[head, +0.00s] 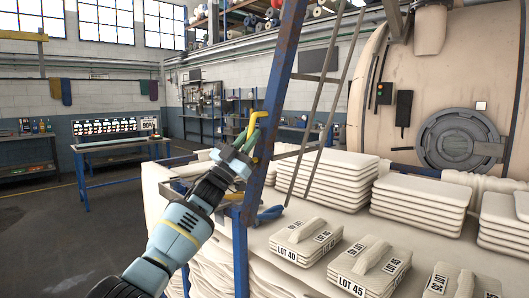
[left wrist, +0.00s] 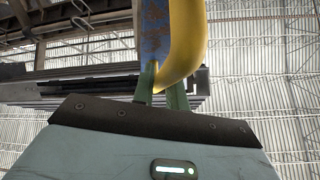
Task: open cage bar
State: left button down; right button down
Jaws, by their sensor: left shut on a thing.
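A curved yellow bar (head: 259,118) stands at the rusty blue post (head: 268,105) of the cage in the head view. My left gripper (head: 252,137) reaches up to it from the lower left, and its green fingers are shut on it. In the left wrist view the yellow bar (left wrist: 184,42) rises from between the green fingers (left wrist: 162,92), with the blue post (left wrist: 153,30) just behind. The lower end of the bar is hidden by the fingers. My right gripper is not in view.
A round grey hatch (head: 458,140) is on the beige vessel behind. A blue table (head: 125,145) stands at left; the floor (head: 60,215) there is clear.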

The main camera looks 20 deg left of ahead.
pick_arm(q)
jog(key=a+n+y, duration=0.1)
jog(key=w+a+n+t+y, duration=0.1)
jog(key=a+r+n+y, duration=0.1)
jog(key=shift+w+a+n+y, duration=0.15)
jog(key=shift+a+n+y, duration=0.15)
jog(key=shift+a, duration=0.05)
jog(key=c, duration=1.4)
grip_release()
jog(key=shift+f, duration=0.1)
